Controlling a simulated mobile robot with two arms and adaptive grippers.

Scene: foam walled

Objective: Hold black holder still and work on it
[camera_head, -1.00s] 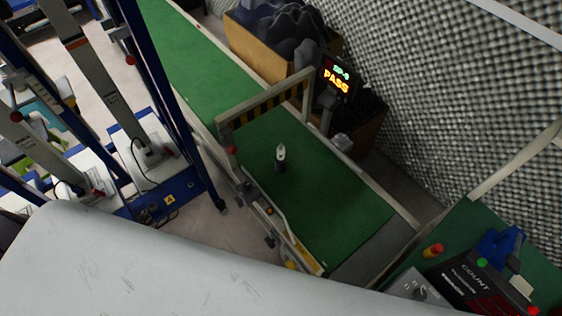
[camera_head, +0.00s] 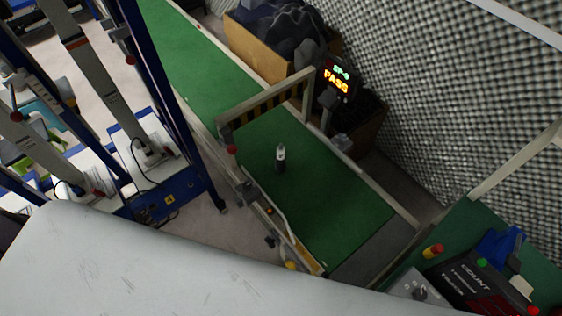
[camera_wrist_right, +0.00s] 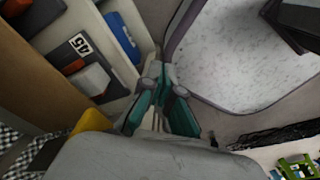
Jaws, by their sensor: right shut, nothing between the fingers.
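My right gripper (camera_wrist_right: 158,84) shows only in the right wrist view, with its teal-padded fingers shut and nothing between them. A dark angular object (camera_wrist_right: 296,22) shows at that view's upper right corner, apart from the fingers; I cannot tell whether it is the black holder. In the head view, a small upright object with a dark base and a pale top (camera_head: 281,158) stands on the green conveyor belt (camera_head: 330,205); I cannot tell whether this is the holder either. My left gripper is not in view.
A wooden box (camera_head: 258,50) of dark items stands behind. Blue racking (camera_head: 170,110) is at left, a green table (camera_head: 470,235) at lower right. A pale seat-like surface (camera_wrist_right: 235,60) lies near the fingers.

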